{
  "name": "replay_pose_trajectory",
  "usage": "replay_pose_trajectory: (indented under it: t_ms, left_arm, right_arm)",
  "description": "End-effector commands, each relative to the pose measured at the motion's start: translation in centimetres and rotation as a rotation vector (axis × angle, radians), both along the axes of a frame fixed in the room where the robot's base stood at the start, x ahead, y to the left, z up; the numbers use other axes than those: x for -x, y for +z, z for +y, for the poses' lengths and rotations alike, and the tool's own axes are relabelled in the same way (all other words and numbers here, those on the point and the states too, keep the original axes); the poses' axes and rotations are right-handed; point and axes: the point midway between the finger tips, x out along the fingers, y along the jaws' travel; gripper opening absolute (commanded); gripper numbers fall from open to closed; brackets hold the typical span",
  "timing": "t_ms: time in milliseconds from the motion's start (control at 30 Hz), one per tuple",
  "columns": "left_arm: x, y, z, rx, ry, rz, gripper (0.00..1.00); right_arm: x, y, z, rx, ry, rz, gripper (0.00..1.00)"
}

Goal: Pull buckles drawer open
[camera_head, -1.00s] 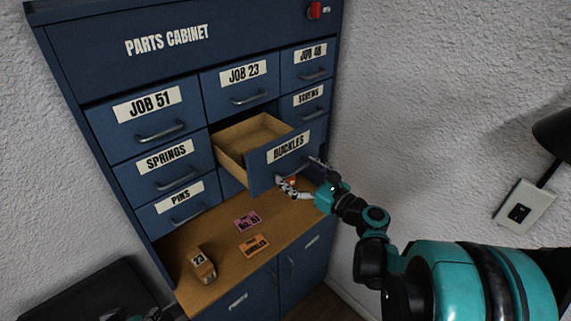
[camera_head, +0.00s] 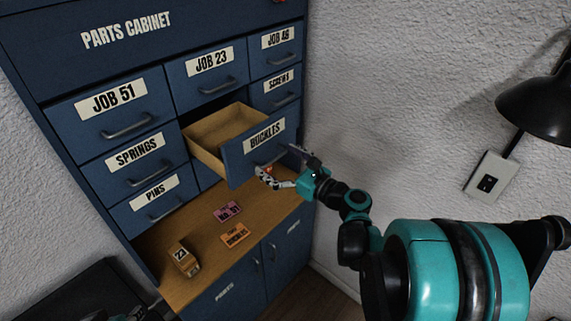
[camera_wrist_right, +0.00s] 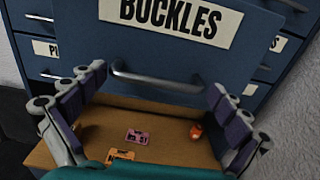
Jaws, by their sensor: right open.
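The blue BUCKLES drawer (camera_head: 236,158) stands pulled out of the parts cabinet (camera_head: 60,60), and its wooden inside shows empty where visible. Its grey bar handle (camera_wrist_right: 170,80) is in plain sight in the right wrist view. My right gripper (camera_head: 281,166) is open in front of the drawer face. In the right wrist view its fingers (camera_wrist_right: 156,108) are spread wide to either side of the handle, and nothing is between them that I can see held. My left gripper (camera_head: 128,316) shows only partly, dark at the bottom left edge.
Pink (camera_head: 227,212) and orange (camera_head: 234,235) labels and a small wooden block marked 23 (camera_head: 184,259) lie on the wooden ledge (camera_head: 205,270). A small orange thing (camera_wrist_right: 196,131) stands on the ledge. The other drawers are shut. A black lamp (camera_head: 535,105) is at right.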

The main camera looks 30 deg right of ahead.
Motion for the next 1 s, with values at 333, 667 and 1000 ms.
replay_pose_trajectory:
  t_ms: [333,667,1000]
  left_arm:
    - [0.0,0.0,0.0,0.0,0.0,0.0,0.4]
    - [0.0,0.0,0.0,0.0,0.0,0.0,0.4]
    - [0.0,0.0,0.0,0.0,0.0,0.0,0.4]
  right_arm:
    - [6.4,0.0,-2.6,0.0,-0.009,0.0,1.0]
    - [10.6,0.0,-4.0,0.0,-0.005,-0.001,1.0]
    - [11.0,0.0,-4.1,0.0,-0.002,-0.001,1.0]
